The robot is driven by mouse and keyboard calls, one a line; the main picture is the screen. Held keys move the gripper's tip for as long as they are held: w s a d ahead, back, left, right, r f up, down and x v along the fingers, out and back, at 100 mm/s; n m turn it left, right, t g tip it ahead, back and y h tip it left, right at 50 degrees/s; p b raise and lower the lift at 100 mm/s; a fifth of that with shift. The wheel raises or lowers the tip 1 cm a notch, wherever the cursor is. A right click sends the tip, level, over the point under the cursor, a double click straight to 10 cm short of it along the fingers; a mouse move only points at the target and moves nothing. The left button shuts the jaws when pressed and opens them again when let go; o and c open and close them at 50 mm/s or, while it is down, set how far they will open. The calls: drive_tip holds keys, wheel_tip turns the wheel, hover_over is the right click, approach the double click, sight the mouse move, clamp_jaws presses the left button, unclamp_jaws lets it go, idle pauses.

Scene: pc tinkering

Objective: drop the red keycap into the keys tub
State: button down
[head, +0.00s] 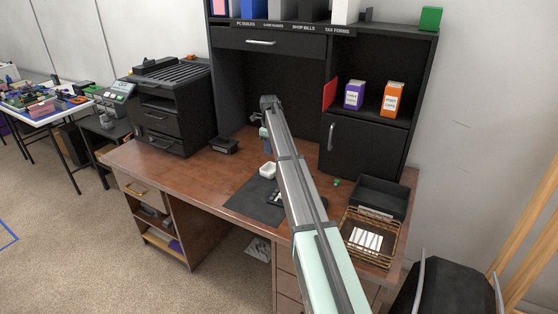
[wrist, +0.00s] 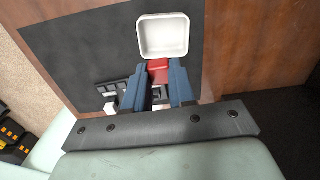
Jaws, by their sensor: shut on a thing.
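My gripper (wrist: 160,82) is shut on the red keycap (wrist: 159,70), which shows between the blue fingertips in the wrist view. The white square tub (wrist: 163,37) lies just beyond the fingertips there and looks empty. In the head view the tub (head: 267,171) sits at the back edge of the dark mat (head: 246,205), below my gripper (head: 265,146). The gripper appears to be above the desk. The keycap cannot be made out in the head view. No label on the tub can be read.
A small keypad (wrist: 110,90) with dark and white keys lies on the mat, partly hidden by my gripper. A wire basket (head: 371,238) and a black tray (head: 381,196) stand at the desk's right. A small black box (head: 223,146) is behind left.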

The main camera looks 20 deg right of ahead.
drive_tip(key=shift+w+d+m, duration=0.1)
drive_tip(key=shift+w+m, duration=0.2)
drive_tip(key=shift+w, duration=0.45)
drive_tip(key=shift+s+m, duration=0.2)
drive_tip(key=shift+m, duration=0.2)
drive_tip(key=shift+f, duration=3.3)
drive_tip(key=c, duration=0.9)
unclamp_jaws()
drive_tip(key=shift+o, duration=0.2)
drive_tip(key=shift+r, duration=0.1)
wheel_tip(320, 180, up, 14)
drive_tip(key=shift+f, duration=0.15)
